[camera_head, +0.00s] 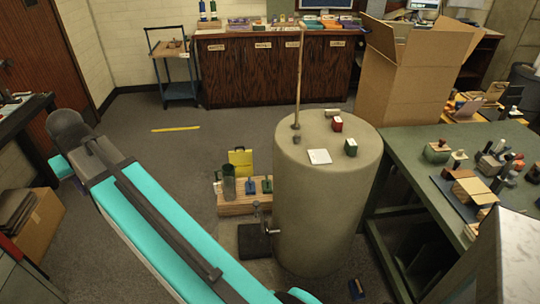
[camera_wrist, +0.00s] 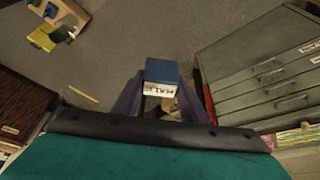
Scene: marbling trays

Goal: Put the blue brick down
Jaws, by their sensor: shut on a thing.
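In the wrist view a blue brick (camera_wrist: 162,71) with a white lettered label on its near face sits between the fingers of my gripper (camera_wrist: 161,92). My gripper is shut on it. Grey floor shows beyond the brick, and I cannot tell how high it is held. In the head view my teal arm reaches from the bottom to the left; the gripper and the held brick cannot be made out there.
A large grey cylinder (camera_head: 325,215) carries a red block (camera_head: 337,124), a green block (camera_head: 351,147) and a white card (camera_head: 319,157). A cluttered green table (camera_head: 408,165) stands right. Grey drawers (camera_wrist: 262,72) are right in the wrist view. Open floor (camera_head: 165,150) lies left of centre.

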